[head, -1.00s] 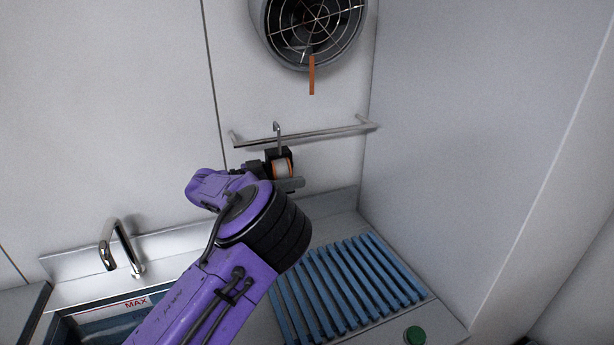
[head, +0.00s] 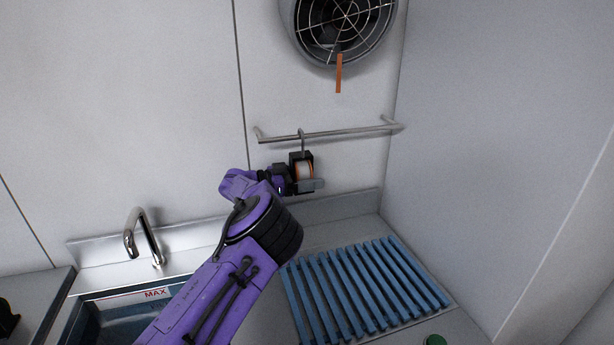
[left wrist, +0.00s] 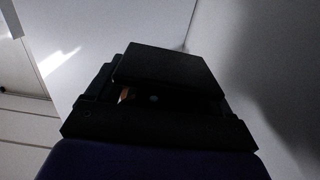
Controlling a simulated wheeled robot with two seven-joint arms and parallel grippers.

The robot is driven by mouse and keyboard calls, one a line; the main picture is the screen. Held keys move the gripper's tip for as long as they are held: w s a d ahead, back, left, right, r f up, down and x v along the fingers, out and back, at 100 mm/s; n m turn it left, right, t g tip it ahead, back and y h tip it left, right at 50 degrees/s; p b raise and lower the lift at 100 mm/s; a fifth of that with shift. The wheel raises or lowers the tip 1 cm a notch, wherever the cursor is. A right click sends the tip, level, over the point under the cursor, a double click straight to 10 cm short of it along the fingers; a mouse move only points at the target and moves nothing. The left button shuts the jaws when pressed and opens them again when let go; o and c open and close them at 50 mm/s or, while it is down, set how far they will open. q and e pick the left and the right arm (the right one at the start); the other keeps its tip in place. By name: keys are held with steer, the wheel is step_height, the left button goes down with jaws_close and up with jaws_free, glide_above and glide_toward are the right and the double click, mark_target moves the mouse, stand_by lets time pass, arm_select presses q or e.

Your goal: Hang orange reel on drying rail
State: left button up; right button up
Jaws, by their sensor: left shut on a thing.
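The orange reel (head: 304,172) is a small white-and-orange spool in a dark frame with a metal hook (head: 302,142) on top. My left gripper (head: 300,184) is shut on the reel, just below the drying rail (head: 345,132), a metal bar on the back wall. The hook's top shows at the rail's height, left of its middle. I cannot tell whether it rests over the bar or stands in front of it. In the left wrist view the dark gripper (left wrist: 160,95) fills the middle, with only a sliver of orange showing. My right gripper is not in view.
A round caged fan (head: 345,25) with an orange strip (head: 339,73) hangs above the rail. A blue slatted rack (head: 365,290) lies on the counter below. A tap (head: 143,235) and basin (head: 115,312) are at left. A side wall (head: 490,150) stands close at right.

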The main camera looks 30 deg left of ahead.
arm_select(q)
steer(key=o, duration=1.2)
steer(key=shift+o, duration=1.3)
steer(key=shift+s+r, duration=0.2)
steer(key=shift+s, duration=0.2)
steer(key=shift+s+a, duration=0.1)
steer(key=shift+a, duration=0.1)
steer(key=b+v, duration=0.4)
steer(key=v, duration=0.6)
steer(key=shift+s, duration=0.15)
steer(key=shift+r, duration=0.1)
